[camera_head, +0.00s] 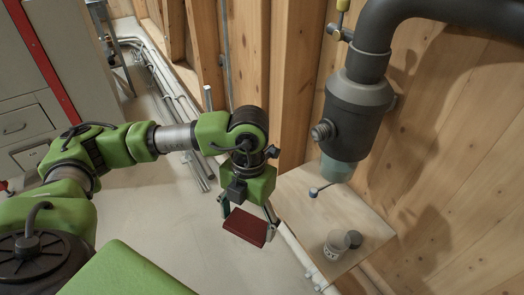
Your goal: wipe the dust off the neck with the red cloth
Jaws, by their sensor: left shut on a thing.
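My left gripper (247,213) is shut on the red cloth (245,227), which looks like a flat folded pad. The gripper points down and holds the cloth to the left of the small wooden shelf. A dark grey pipe fitting (357,105) hangs at the upper right, with a greenish-grey neck (337,169) at its lower end. The cloth is apart from the neck, lower and to the left of it in the picture. Dust on the neck is too small to make out. My right gripper is not in view.
Wooden wall panels stand behind. Pale floor (165,225) is open at the left.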

